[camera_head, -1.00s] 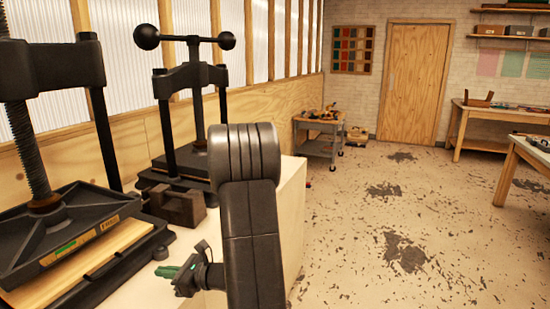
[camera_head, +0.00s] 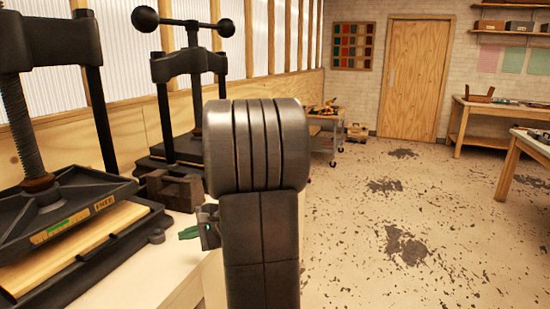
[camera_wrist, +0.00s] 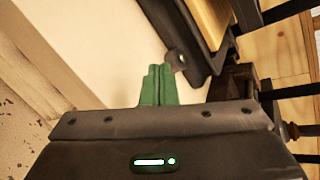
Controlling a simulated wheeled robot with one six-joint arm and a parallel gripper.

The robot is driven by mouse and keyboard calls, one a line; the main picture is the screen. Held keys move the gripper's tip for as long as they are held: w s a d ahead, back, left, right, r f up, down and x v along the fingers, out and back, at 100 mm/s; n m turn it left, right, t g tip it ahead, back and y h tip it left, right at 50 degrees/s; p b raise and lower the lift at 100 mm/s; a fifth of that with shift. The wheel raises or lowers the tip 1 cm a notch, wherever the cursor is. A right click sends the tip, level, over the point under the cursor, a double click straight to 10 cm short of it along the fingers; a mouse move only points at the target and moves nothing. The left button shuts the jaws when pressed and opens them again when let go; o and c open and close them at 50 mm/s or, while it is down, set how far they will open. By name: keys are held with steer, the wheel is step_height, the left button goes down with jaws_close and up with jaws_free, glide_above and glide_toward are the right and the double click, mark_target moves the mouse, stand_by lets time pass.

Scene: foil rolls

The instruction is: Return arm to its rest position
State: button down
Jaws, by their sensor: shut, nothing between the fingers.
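My gripper (camera_wrist: 157,85) shows in the wrist view with its two green fingers pressed together and nothing between them. In the head view the green fingertips (camera_head: 190,232) show just left of my dark arm link, over the pale bench top. The rest of my gripper is mostly hidden behind that link. The gripper touches nothing that I can see.
A large black press (camera_head: 60,204) stands at the left of the bench (camera_head: 150,273), with a second press (camera_head: 182,68) behind it. A dark block (camera_head: 172,189) sits between them. A trolley (camera_head: 330,124) stands beyond. The floor at right is open.

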steer(key=w+a+r+n+t+h+b, duration=0.1)
steer(key=w+r+n+b, duration=0.1)
steer(key=w+r+n, duration=0.2)
steer(key=shift+n+t, duration=0.4)
steer(key=shift+w, duration=0.1)
